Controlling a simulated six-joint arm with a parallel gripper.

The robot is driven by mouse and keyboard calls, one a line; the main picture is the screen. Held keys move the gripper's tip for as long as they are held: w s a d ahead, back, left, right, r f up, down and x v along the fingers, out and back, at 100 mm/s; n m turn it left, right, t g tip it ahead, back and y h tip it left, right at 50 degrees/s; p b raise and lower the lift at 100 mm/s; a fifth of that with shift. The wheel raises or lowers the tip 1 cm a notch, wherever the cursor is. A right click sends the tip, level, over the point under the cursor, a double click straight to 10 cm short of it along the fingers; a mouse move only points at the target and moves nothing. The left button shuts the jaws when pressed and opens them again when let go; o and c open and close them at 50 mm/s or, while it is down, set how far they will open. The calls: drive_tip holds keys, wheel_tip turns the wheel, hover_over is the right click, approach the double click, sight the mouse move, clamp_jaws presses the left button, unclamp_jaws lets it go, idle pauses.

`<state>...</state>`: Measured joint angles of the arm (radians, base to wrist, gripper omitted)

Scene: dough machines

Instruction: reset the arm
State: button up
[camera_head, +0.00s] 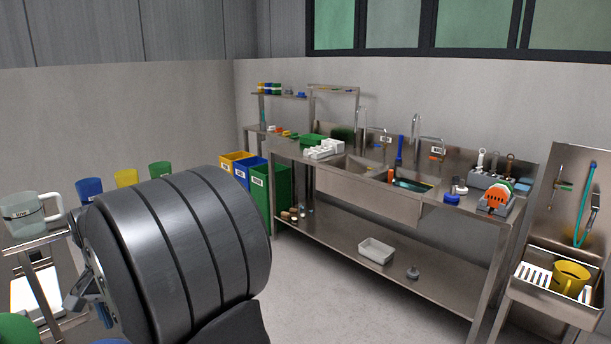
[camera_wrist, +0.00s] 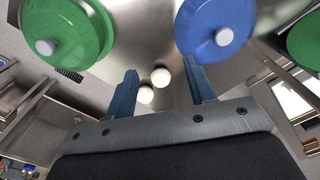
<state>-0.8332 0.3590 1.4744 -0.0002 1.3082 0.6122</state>
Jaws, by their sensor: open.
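My gripper (camera_wrist: 160,92) is in the wrist view, with its two blue-grey fingers apart and nothing held between them. Beyond the fingers, two small white round things (camera_wrist: 160,76) show on a metal surface. A green round lid-like thing with a pale knob (camera_wrist: 80,30) is at the upper left of the fingers. A blue one with a pale knob (camera_wrist: 212,25) is at the upper right. In the head view, my dark arm link fills the lower left; the gripper's fingers cannot be made out clearly there.
A steel sink bench (camera_head: 340,240) runs along the back wall, with tools and containers on top. Yellow, blue and green bins (camera_head: 257,185) stand at its left end. A clear jug (camera_head: 30,215) stands on a table at left. A yellow mug (camera_head: 570,277) sits in a right-hand basin.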

drive_tip(key=s+d+f, duration=0.2)
drive_tip(key=s, duration=0.6)
drive_tip(key=s+d+f, duration=0.3)
drive_tip(key=s, duration=0.4)
drive_tip(key=shift+s+d+f, duration=0.3)
drive_tip(key=shift+s+d, duration=0.05)
